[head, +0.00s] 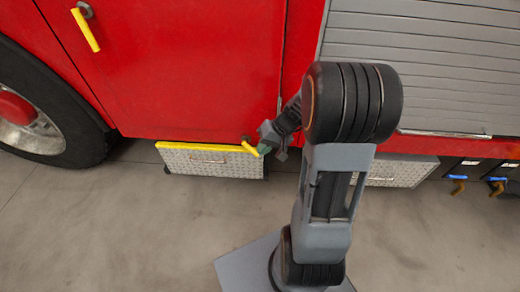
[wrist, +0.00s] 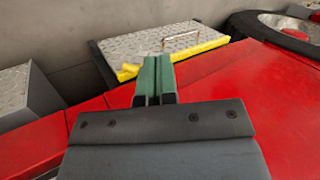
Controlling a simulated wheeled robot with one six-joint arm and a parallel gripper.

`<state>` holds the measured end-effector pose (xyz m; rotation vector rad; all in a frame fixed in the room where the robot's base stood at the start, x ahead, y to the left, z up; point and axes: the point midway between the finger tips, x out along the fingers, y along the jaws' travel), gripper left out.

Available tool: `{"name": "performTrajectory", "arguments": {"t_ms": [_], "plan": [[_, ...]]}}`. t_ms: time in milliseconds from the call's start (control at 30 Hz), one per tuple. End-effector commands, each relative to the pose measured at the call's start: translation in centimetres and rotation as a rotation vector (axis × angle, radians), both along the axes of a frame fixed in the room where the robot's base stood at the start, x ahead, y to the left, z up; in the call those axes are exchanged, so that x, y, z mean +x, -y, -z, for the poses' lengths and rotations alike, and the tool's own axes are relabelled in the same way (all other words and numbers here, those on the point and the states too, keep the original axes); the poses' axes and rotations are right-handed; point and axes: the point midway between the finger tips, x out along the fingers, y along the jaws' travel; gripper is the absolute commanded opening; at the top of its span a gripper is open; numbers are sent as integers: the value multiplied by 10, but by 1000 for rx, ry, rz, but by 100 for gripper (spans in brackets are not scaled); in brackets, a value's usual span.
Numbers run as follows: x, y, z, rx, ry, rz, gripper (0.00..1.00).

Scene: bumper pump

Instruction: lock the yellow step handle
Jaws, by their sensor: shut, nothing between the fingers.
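The step (head: 212,162) is a diamond-plate box with a yellow top edge, low on the red truck's side. The short yellow step handle (head: 250,148) is at its right end by a dark pivot. In the wrist view the step (wrist: 135,43) lies beyond my fingers, and a yellow bit of the handle (wrist: 127,72) shows just left of them. My gripper (head: 265,148) is at the step's right end, close to the handle. Its green fingers (wrist: 155,76) are together with nothing between them. Whether they touch the handle I cannot tell; they hide part of it.
A red door with a yellow door handle (head: 86,28) is above the step. A wheel (head: 45,110) stands at the left. A second diamond-plate box (head: 400,170) and blue-and-orange fittings (head: 468,172) are at the right. The concrete floor in front of the step is clear.

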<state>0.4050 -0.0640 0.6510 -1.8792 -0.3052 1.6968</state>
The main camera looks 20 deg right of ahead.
Motion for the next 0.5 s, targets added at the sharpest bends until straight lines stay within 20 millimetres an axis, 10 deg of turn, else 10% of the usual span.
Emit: {"name": "performTrajectory", "arguments": {"t_ms": [300,500], "plan": [[37,94,67,250,171,280,0],[42,120,89,285,239,364,0]]}}
